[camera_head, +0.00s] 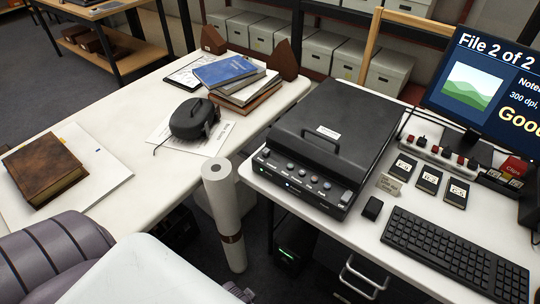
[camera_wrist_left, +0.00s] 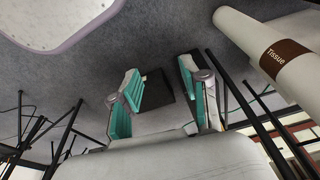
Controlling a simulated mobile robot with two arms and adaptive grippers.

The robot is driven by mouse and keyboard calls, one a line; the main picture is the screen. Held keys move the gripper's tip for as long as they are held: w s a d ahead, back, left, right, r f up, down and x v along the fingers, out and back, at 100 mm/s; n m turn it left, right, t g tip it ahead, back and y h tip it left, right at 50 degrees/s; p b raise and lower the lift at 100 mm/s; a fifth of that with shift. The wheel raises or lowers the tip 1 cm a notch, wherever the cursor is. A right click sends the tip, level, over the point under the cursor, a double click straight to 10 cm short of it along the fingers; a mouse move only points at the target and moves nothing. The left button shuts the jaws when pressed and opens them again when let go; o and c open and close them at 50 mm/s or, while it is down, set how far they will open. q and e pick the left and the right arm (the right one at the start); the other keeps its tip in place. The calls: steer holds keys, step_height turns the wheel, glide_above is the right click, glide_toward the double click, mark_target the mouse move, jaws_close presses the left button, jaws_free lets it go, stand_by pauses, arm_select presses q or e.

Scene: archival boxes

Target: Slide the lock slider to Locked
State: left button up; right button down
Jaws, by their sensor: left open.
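The black flatbed scanner (camera_head: 345,120) stands on the white right-hand desk with its lid down. Its front panel (camera_head: 300,172) carries several round buttons, a small green light and a light-coloured piece at the right end. The panel is too small in view to tell which part is the lock slider or how it is set. My left gripper (camera_wrist_left: 162,98) shows only in the left wrist view. Its two teal-padded fingers are apart with nothing held between them, well away from the scanner. The floor and a dark box lie beyond them. My right gripper is not in view.
A paper roll (camera_head: 222,205) stands upright between the desks, below the scanner's left front corner. The left table (camera_head: 150,130) holds books and a black case.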

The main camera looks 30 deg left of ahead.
arm_select(q)
steer(key=w+a+r+t+b, duration=0.1)
steer(key=w+r+b, duration=0.35)
steer(key=r, duration=0.35)
steer(key=n+t+h+b, duration=0.1)
steer(key=t+b, duration=0.1)
steer(key=t, duration=1.3)
glide_toward(264, 153)
steer(key=w, duration=0.7)
steer(key=w+d, duration=0.1)
steer(key=w, duration=0.3)
steer(key=shift+w+r, duration=0.1)
steer(key=shift+r, duration=0.25)
steer(key=shift+c, duration=0.2)
jaws_close()
